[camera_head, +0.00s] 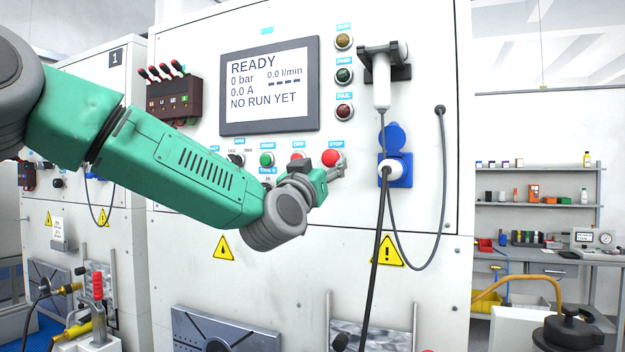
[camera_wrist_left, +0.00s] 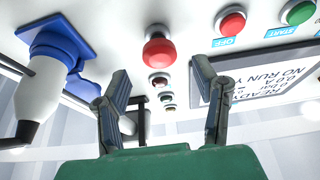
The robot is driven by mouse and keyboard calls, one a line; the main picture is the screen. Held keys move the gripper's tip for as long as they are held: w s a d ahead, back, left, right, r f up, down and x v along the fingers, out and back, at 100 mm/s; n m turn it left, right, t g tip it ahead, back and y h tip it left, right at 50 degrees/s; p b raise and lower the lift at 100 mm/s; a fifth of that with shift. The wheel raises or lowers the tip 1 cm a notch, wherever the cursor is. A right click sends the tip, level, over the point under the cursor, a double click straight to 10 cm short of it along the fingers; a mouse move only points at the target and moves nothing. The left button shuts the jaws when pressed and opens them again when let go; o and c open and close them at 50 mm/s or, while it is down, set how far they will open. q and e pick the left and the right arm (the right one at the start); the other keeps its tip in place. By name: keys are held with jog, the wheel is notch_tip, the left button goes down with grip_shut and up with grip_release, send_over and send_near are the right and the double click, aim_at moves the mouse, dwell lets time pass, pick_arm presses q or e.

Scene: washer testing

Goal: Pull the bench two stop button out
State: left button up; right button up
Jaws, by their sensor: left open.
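The red stop button (camera_head: 330,157) sits below the blue STOP label on the white bench panel, right of the OFF button. It also shows as a round red mushroom head (camera_wrist_left: 159,48) at upper middle in the left wrist view, upside down. My left gripper (camera_head: 333,167) is at this button in the head view and partly overlaps it. In the left wrist view its two fingers (camera_wrist_left: 162,88) stand apart, with the button beyond and between their tips. The fingers do not visibly touch it. My right gripper is not in view.
A screen (camera_head: 270,85) reading READY and NO RUN YET is above the buttons. Right of the stop button are a blue socket (camera_head: 404,172) with a white plug and hanging cables. The OFF button (camera_wrist_left: 230,22) and START button (camera_wrist_left: 298,12) are close by.

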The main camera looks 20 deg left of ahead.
pick_arm(q)
jog(key=v, duration=0.7)
jog(key=shift+s, duration=0.2)
jog(key=shift+a+f, duration=0.1)
jog(key=shift+f, duration=0.1)
